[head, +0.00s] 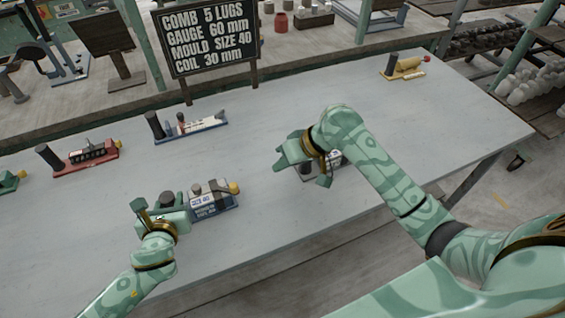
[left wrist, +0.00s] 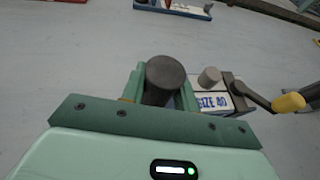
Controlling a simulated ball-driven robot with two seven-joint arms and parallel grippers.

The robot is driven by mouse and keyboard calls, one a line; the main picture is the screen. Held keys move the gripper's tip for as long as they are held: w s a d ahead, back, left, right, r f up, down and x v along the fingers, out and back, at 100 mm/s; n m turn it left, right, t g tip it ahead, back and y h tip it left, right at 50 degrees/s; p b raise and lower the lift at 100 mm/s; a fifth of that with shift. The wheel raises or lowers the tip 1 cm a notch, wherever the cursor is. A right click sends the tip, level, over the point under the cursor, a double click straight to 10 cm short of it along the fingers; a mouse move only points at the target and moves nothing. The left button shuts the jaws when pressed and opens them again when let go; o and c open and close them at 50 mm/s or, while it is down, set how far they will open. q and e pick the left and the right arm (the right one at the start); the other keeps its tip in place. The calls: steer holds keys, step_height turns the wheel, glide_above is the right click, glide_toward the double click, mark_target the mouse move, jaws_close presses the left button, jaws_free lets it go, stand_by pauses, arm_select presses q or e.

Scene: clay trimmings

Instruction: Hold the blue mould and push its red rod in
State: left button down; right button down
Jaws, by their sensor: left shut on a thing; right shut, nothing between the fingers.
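A block tool marked "SIZE 40" (head: 212,199) has a grey top, a bluish front face and a yellow-tipped handle (head: 233,188). It also shows in the left wrist view (left wrist: 212,103). I see no red rod on it. My left gripper (head: 178,217) is shut on its dark round post (left wrist: 165,78), at its left end. A blue-based tool (head: 205,126) with a dark post and a small red part (head: 181,119) stands farther back, apart from both grippers.
A red-based tool (head: 86,157) and a green one (head: 10,181) stand at the left. A yellow tool (head: 403,67) stands at the far right. A sign (head: 208,37) stands at the table's back edge. The grey table (head: 420,130) is clear right of my right arm.

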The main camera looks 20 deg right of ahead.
arm_select(q)
steer(key=shift+s+f, duration=0.15)
steer(key=shift+f, duration=0.1)
steer(key=c, duration=1)
jaws_free()
steer(key=shift+r, duration=0.1)
